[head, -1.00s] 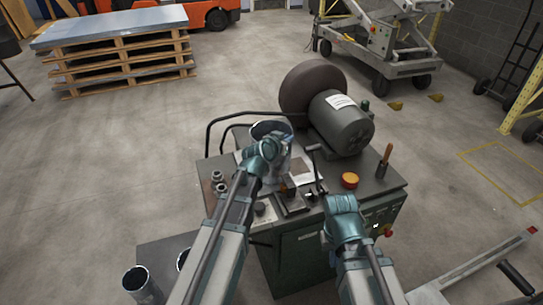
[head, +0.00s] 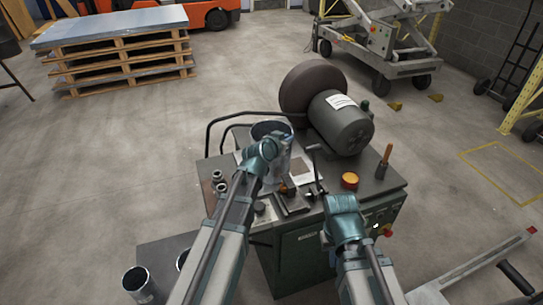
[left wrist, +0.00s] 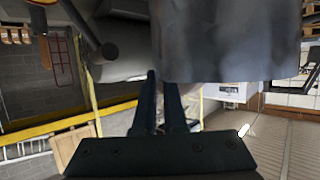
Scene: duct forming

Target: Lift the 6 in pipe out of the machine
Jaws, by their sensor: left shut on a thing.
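The 6 in pipe (head: 284,151) is a grey metal cylinder with an open top. In the head view it stands roughly upright over the left part of the machine's top (head: 375,190). My left gripper (head: 272,150) is shut on its near side and hides part of it. In the left wrist view the pipe (left wrist: 230,40) fills the upper middle, with the left fingers (left wrist: 162,80) at its wall. I cannot tell whether its lower end clears the machine. My right gripper (head: 343,205) is over the machine's front edge; its fingers are hidden.
A motor (head: 341,123) and dark wheel (head: 303,85) stand behind the pipe. Small fittings (head: 221,183) lie at left. Another pipe (head: 140,284) stands at lower left.

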